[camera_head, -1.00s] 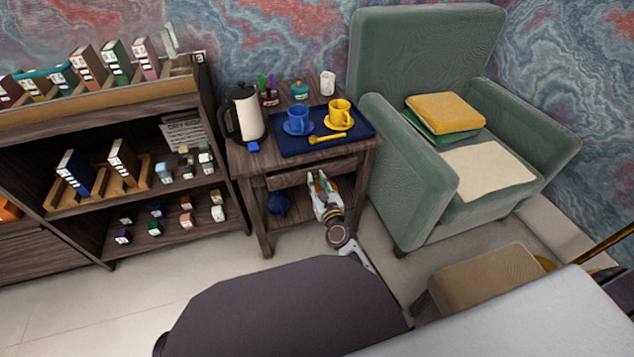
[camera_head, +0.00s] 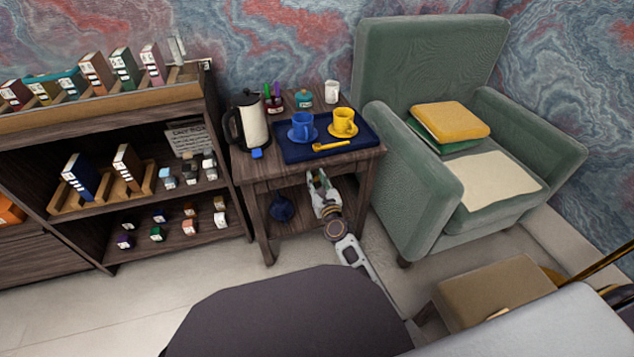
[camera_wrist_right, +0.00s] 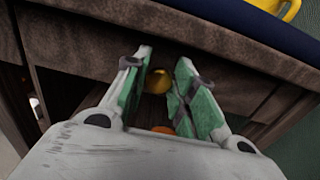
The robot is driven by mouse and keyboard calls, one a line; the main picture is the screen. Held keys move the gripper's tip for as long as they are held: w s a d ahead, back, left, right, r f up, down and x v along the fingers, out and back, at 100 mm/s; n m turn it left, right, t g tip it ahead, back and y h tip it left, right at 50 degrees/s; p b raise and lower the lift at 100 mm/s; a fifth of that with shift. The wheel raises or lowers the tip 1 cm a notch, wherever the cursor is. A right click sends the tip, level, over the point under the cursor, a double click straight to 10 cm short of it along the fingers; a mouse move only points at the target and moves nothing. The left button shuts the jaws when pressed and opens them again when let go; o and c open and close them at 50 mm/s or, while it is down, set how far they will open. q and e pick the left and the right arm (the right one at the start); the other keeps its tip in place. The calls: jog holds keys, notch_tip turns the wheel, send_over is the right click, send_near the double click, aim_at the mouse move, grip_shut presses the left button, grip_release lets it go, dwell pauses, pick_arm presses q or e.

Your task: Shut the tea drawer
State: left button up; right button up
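The tea drawer (camera_head: 290,183) is in the small dark wood side table, under the tabletop. Its front now looks about flush with the table frame, though my gripper hides part of it. In the right wrist view a round brass knob (camera_wrist_right: 159,80) sits on the dark wood front. My right gripper (camera_head: 317,178) is at the drawer front, below the tabletop edge. Its green-padded fingers (camera_wrist_right: 166,62) are apart, one on each side of the knob, with a gap between them. I cannot tell whether the tips touch the wood. My left gripper is not in view.
On the side table stand a kettle (camera_head: 249,121) and a blue tray (camera_head: 366,133) with a blue cup and a yellow cup. A dark blue round thing (camera_head: 282,208) is on the lower shelf. A green armchair (camera_head: 412,185) stands close right, a bookshelf (camera_head: 228,160) left.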

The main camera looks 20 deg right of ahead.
jog(key=o, duration=0.3)
jog(key=shift+w+f, duration=0.1)
jog(key=shift+w, duration=0.05)
jog(key=shift+s, duration=0.25)
jog(key=shift+s+d, duration=0.15)
jog(key=shift+s, duration=5.7)
